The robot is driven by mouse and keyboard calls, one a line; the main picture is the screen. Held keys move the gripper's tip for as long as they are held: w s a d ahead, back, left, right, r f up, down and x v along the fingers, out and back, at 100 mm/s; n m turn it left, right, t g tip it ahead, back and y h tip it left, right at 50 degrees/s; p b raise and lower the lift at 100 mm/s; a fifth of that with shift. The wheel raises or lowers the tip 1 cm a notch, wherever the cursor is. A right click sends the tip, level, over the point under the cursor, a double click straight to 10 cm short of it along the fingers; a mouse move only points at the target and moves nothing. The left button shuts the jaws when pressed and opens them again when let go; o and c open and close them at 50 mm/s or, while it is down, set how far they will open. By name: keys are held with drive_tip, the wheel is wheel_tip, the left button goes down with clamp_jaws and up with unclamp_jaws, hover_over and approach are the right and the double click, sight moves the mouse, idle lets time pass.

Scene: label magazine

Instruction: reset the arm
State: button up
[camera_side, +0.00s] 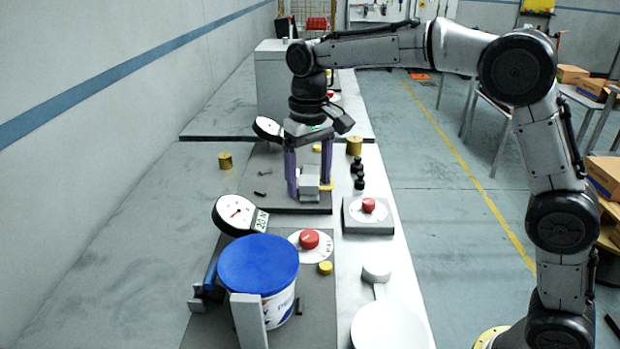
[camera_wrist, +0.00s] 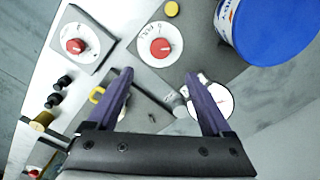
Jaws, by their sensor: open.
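My gripper (camera_side: 309,187) points down above the dark plate (camera_side: 255,184) in the middle of the bench. Its two purple fingers stand wide apart. In the side view a small grey block (camera_side: 309,183) shows between or just behind the fingers; I cannot tell its exact depth or whether a finger touches it. In the wrist view my gripper (camera_wrist: 160,74) has its fingers spread, with no object clearly held between the tips. The part of the plate under the wrist is hidden.
A blue-lidded bucket (camera_side: 258,262) and a dial gauge (camera_side: 236,213) stand nearer the camera. A red-knob box (camera_side: 368,227), another red knob (camera_side: 309,239), black knobs (camera_side: 358,178) and a brass cylinder (camera_side: 354,146) stand close by.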

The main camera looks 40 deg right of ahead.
drive_tip(key=s+d+r+t, duration=0.2)
drive_tip(key=s+d+r, duration=0.1)
drive_tip(key=s+r, duration=0.3)
drive_tip(key=s+d+r+t, duration=0.1)
drive_tip(key=s+d+r, duration=0.25)
drive_tip(key=s, duration=0.45)
drive_tip(key=s+f+t, duration=0.1)
drive_tip(key=s+f, duration=0.4)
drive_tip(key=s, duration=0.2)
drive_tip(key=s+d+f+n+t, duration=0.1)
drive_tip(key=s+f, duration=0.4)
drive_tip(key=s, duration=0.2)
drive_tip(key=shift+s+d+t, duration=0.25)
drive_tip(key=shift+d+t, duration=0.05)
